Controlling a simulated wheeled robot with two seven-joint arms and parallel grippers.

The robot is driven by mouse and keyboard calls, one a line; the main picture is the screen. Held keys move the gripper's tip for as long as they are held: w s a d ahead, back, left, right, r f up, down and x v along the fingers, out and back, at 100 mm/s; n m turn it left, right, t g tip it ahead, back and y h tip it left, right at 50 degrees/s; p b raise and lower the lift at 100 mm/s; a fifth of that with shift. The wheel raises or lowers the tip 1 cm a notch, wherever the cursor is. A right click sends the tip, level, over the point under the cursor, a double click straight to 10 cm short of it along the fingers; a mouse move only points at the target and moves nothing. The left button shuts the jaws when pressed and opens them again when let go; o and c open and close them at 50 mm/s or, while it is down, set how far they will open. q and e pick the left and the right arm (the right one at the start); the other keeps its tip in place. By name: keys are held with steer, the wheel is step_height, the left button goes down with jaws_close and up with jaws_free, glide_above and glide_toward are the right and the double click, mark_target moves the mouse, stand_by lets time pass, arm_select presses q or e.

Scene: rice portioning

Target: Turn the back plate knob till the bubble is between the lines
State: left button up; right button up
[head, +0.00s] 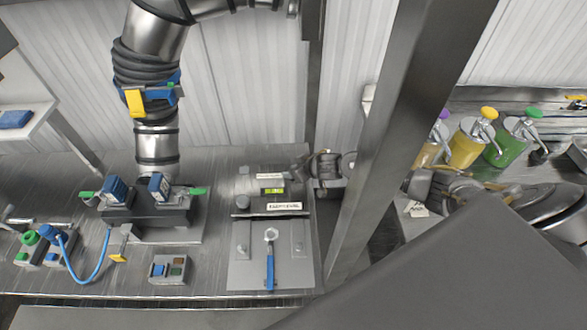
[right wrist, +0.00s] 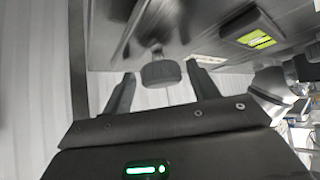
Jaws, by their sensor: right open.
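The levelling plate (head: 297,196) stands on the bench in the middle of the head view. Its small yellow-green vial (head: 272,190) also shows in the right wrist view (right wrist: 257,40). The bubble's place against the lines is too small to tell. A dark round knob (right wrist: 161,72) on a short stem shows in the right wrist view. My right gripper (right wrist: 161,80) is open, with one finger on each side of the knob in that view; I see no finger touching it. In the head view the right gripper (head: 304,164) is at the plate's back right. My left gripper is not in view.
A blue-handled wrench (head: 270,268) lies on the front plate (head: 240,272). A large steel post (head: 395,120) stands right of the plate. A steel pipe (head: 157,150) with blue valves stands left. Yellow (head: 465,148) and green (head: 505,145) dispensers are at the right.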

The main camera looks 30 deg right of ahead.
steer(key=shift+s, duration=0.15)
steer(key=shift+s+r, duration=0.2)
steer(key=b+v, duration=0.1)
steer(key=v, duration=0.9)
